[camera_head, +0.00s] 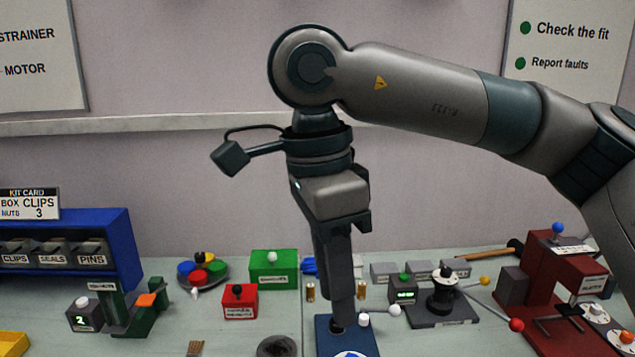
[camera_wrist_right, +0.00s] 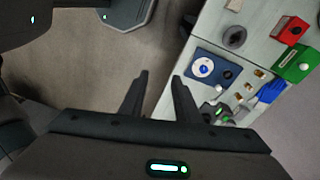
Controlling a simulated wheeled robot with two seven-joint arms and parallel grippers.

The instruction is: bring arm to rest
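My right arm comes in from the right in the head view and bends down at the wrist. My right gripper (camera_head: 340,322) points downward, with its fingers seen edge-on and overlapping. In the right wrist view the right gripper (camera_wrist_right: 158,78) has its two fingers clearly apart with nothing between them. Beyond the fingers I see grey floor and the edge of the table. My left arm and gripper show in neither view.
A blue plate (camera_head: 328,336) lies behind the right fingertips in the head view. A red box (camera_head: 240,306), a green box (camera_head: 274,275) and a dark red stand (camera_head: 556,290) stand on the table. A blue bin rack (camera_head: 122,250) is at the left.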

